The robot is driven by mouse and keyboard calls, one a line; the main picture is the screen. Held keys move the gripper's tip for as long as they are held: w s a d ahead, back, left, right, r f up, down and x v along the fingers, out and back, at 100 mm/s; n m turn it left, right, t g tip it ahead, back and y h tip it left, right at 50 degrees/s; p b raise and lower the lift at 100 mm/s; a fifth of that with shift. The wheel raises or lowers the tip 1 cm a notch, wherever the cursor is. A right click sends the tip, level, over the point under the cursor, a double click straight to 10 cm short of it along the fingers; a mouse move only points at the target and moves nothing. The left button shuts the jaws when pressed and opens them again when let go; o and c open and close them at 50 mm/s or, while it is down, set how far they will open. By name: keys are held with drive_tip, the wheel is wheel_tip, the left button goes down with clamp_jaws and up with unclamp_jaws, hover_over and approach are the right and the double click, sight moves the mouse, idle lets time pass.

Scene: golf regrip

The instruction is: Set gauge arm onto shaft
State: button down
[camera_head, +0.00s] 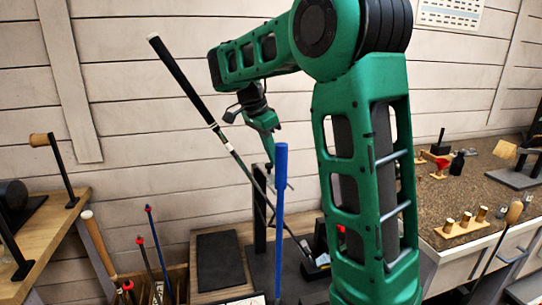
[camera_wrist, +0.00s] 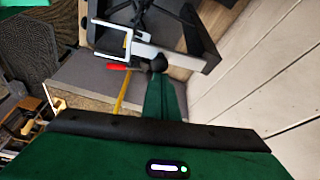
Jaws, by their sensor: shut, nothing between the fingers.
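The gauge arm looks to be the silver bar with a white U-shaped fork (camera_wrist: 112,42) and a dark knob in the wrist view. It lies just beyond my gripper (camera_wrist: 159,76), which shows as a green wedge and appears shut and empty. Whether they touch I cannot tell. In the head view a club with a black grip (camera_head: 178,75) leans diagonally, its silver shaft (camera_head: 236,160) running down right to a head near the bench. My gripper (camera_head: 272,152) hangs right of this shaft, near a black upright post (camera_head: 259,215). The fork's position relative to the shaft is unclear.
Several clubs stand in a wooden bin (camera_head: 177,280) at lower left. A cork-topped bench (camera_head: 480,190) with small blocks is at right. A dark mat (camera_head: 220,260) lies on the middle bench.

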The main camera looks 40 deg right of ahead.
drive_tip(key=shift+w+a, duration=0.1)
drive_tip(key=shift+a, duration=0.45)
idle(0.4)
wheel_tip(320, 180, up, 10)
drive_tip(key=shift+d, duration=0.25)
idle(0.7)
